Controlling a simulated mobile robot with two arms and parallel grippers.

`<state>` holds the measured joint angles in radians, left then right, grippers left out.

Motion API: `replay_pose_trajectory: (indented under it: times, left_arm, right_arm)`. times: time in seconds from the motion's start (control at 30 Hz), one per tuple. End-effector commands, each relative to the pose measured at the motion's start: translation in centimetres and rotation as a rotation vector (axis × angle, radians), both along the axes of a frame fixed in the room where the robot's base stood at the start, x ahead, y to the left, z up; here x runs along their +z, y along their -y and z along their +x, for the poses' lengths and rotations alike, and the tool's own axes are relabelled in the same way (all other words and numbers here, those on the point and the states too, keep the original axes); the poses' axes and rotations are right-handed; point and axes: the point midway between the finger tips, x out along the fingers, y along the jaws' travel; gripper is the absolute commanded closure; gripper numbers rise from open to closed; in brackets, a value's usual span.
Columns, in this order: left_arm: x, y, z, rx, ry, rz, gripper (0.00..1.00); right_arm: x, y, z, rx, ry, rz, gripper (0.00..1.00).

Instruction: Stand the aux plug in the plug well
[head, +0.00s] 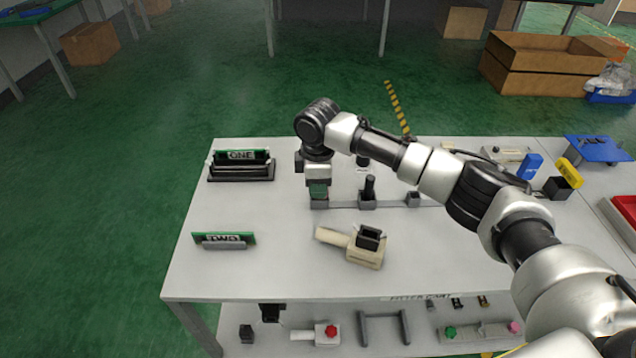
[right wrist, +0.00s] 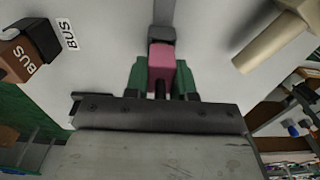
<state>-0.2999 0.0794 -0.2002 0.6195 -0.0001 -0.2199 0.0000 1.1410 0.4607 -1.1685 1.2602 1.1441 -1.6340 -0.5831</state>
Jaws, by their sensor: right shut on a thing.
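My right gripper (head: 319,190) points down over the left end of a grey rail with block-shaped holders (head: 340,205). In the right wrist view its green fingers (right wrist: 161,82) are shut on a pink block (right wrist: 161,62), which I take to be the aux plug; no label shows on it. The block is at or just above a grey holder (right wrist: 161,36); I cannot tell whether it is seated. In the head view the gripper hides the pink block. A black plug (head: 370,187) stands upright in the middle holder. I cannot tell which holder is the plug well. My left gripper is out of view.
A cream lever fixture (head: 366,252) stands in front. Board ONE (head: 240,157) and board TWO (head: 224,239) stand at left. A yellow piece (head: 570,173) is at right. The table's front left is clear.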

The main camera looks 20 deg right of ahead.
Motion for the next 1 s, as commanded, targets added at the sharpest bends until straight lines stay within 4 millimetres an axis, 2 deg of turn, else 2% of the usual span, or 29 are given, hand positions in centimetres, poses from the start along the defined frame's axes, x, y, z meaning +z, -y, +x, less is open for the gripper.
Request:
replay_pose_trajectory:
  times: [0.17,0.2,0.33,0.67,0.77,1.0]
  left_arm:
    - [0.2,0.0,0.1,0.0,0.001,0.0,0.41]
    - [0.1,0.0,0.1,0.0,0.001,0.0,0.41]
    - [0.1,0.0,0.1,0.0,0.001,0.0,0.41]
    - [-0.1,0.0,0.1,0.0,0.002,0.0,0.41]
    - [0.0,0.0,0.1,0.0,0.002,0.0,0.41]
    - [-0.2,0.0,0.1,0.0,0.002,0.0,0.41]
  right_arm:
    - [-0.3,0.0,0.0,0.0,0.0,0.0,1.0]
    - [-0.3,0.0,0.0,0.0,0.001,0.0,0.69]
    - [-0.3,0.0,0.0,0.0,0.0,0.0,0.5]
    - [0.1,0.0,0.0,0.0,0.001,0.0,0.5]
    - [1.2,0.0,0.0,0.001,0.002,0.002,0.5]
    - [6.3,0.0,0.1,0.0,0.004,0.001,0.5]
